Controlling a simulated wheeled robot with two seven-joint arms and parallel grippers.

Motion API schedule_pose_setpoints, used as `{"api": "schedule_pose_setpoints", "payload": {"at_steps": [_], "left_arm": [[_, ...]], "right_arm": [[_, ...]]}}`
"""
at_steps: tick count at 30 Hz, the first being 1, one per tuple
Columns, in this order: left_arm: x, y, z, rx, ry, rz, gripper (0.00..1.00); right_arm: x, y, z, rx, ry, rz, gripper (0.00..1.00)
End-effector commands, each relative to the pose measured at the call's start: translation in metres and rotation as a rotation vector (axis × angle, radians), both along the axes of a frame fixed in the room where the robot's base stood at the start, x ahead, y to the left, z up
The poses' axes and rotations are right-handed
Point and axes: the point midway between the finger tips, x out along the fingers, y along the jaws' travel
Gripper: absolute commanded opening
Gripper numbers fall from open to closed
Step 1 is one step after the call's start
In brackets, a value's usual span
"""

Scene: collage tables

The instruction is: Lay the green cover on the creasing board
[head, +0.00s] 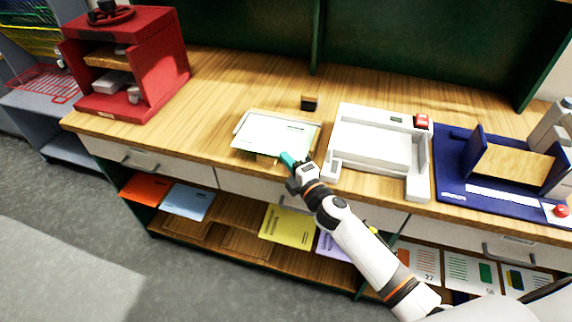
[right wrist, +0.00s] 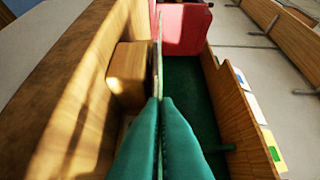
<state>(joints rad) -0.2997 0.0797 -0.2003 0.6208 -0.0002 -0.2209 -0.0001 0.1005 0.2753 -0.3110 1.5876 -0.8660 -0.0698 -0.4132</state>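The green cover (head: 273,137) is a pale green sheet with small print, at the middle of the table in the head view. It covers most of the creasing board, of which a pale raised edge (head: 240,121) shows at the upper left. I cannot tell whether cover and board touch. My right gripper (head: 288,160) has teal fingers at the cover's near right edge. In the right wrist view, the fingers (right wrist: 161,125) are closed on the cover (right wrist: 157,60), seen edge-on as a thin sheet. My left gripper is not in view.
A white tray-like device (head: 372,150) stands right of the board, and a blue-based machine (head: 480,195) beyond it. A small dark-fronted wooden block (head: 309,103) sits behind the board. A red cabinet (head: 160,62) stands far left. Coloured sheets, one yellow (head: 288,226), lie on shelves below.

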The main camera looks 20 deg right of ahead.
Motion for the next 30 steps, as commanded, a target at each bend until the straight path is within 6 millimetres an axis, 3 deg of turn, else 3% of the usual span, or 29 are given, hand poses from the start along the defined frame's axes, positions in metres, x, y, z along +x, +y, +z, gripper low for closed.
{"api": "schedule_pose_setpoints", "payload": {"at_steps": [14, 19, 30], "left_arm": [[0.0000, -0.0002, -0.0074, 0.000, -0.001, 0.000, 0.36], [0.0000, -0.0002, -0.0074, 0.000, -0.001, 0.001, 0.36], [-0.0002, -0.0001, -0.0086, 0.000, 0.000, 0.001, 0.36]], "right_arm": [[0.0025, -0.0019, -0.0077, -0.001, 0.000, 0.000, 0.00], [0.0024, -0.0019, -0.0076, -0.001, 0.000, 0.000, 0.27], [-0.0047, -0.0037, -0.0087, -0.001, 0.001, 0.000, 0.27]]}}
